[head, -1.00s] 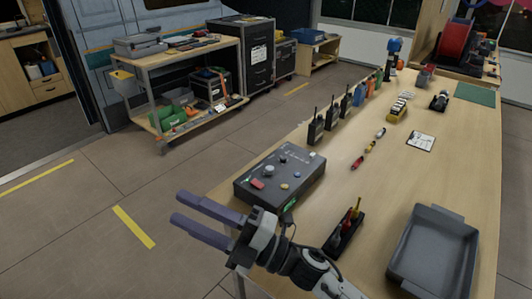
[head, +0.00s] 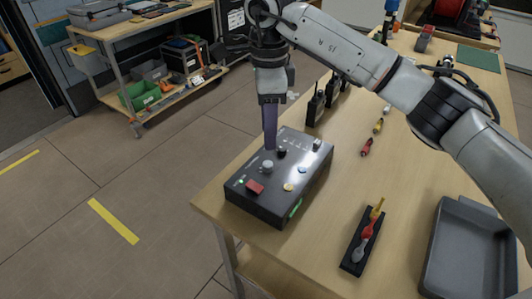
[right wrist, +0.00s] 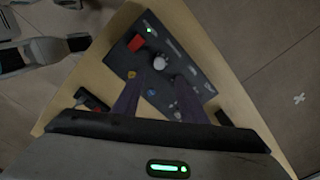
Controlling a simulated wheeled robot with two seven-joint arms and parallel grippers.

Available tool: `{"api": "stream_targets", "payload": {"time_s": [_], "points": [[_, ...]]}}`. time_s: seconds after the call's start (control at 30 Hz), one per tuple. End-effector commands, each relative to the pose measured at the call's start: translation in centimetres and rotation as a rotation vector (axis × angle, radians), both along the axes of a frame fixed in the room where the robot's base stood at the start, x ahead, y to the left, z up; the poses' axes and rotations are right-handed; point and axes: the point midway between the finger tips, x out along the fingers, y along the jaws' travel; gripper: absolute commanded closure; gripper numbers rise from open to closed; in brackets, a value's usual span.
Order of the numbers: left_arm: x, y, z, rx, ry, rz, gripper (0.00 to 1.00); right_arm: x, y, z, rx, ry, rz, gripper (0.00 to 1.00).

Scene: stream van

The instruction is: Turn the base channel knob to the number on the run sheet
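The base station (head: 300,187) is a dark box with a sloped panel on the table's near left corner. Its panel bears a grey knob (head: 267,167), a small black knob (head: 281,151), a red button (head: 254,187) and a green light. My right gripper (head: 270,146) points down just above the panel, by the knobs; contact cannot be told. In the right wrist view its fingers (right wrist: 158,88) are spread, with the grey knob (right wrist: 161,63) beyond the tips and nothing held. Knob markings are too small to read. The run sheet is not visible, and my left gripper is not in view.
A black holder (head: 350,262) with coloured tools stands right of the base station. A grey tray (head: 466,250) is at the right. Handheld radios (head: 316,105) stand behind the box. Small coloured items (head: 367,147) lie mid-table. My right arm spans above the table.

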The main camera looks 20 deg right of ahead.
Motion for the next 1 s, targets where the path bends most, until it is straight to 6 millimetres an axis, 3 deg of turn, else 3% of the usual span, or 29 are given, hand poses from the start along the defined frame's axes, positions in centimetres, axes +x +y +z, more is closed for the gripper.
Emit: {"api": "stream_targets", "payload": {"time_s": [0.2, 0.43, 0.87, 1.0], "points": [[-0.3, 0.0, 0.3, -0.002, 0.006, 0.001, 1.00, -0.2, 0.1, -4.3, 0.003, 0.005, 0.001, 0.61], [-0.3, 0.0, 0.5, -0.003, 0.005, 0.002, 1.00, -0.1, 0.1, -7.6, 0.005, 0.003, 0.000, 0.61], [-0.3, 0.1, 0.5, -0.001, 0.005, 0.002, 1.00, 0.0, 0.2, -8.7, 0.006, 0.001, 0.001, 0.61], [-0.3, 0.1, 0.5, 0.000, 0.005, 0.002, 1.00, -0.1, 0.2, -8.7, 0.006, 0.001, 0.001, 0.85]]}}
